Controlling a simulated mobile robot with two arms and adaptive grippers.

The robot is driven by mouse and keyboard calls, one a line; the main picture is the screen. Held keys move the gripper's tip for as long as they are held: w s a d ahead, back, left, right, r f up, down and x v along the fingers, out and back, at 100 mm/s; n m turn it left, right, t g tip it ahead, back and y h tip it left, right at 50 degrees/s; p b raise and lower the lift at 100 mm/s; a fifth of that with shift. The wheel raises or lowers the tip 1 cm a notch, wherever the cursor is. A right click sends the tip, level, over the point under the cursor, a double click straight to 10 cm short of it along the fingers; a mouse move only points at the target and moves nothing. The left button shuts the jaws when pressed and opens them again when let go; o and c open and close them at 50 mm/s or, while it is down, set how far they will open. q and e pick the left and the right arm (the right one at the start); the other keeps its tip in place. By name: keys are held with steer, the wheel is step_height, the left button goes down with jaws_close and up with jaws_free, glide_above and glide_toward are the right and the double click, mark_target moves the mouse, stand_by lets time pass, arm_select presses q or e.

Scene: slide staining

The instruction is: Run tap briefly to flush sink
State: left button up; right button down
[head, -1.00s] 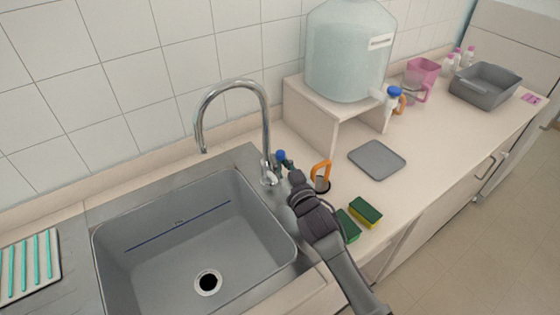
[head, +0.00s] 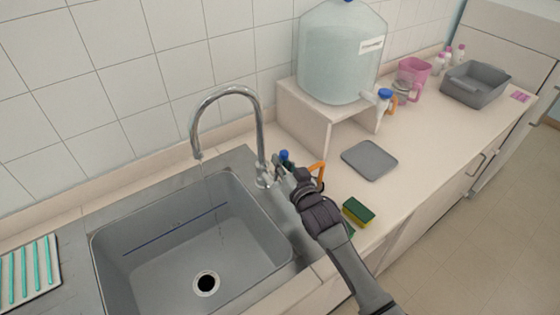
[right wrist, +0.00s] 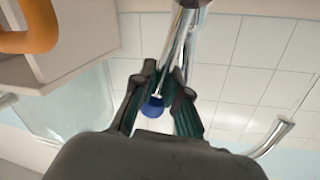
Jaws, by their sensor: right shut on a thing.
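The chrome gooseneck tap (head: 259,125) stands at the back right of the grey sink (head: 140,268). A thin, faint stream of water (head: 212,200) hangs below its spout into the sink, above the dark drain (head: 206,284). My right gripper (head: 282,169) is at the base of the tap, shut on its lever. The lever's blue tip (head: 284,155) shows just beyond the fingers. In the right wrist view the blue tip (right wrist: 152,108) sits between the two fingers, with the chrome tap body (right wrist: 184,45) behind. My left gripper is not in view.
An orange-handled item (head: 318,174) stands close beside my right gripper. A green and yellow sponge (head: 358,212), a grey mat (head: 369,160) and a large water bottle (head: 338,60) on a stand are to the right. A teal-ribbed rack (head: 30,272) lies at the left.

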steer(key=c, duration=1.2)
jaws_free()
steer(key=shift+s, duration=0.1)
steer(key=v, duration=1.2)
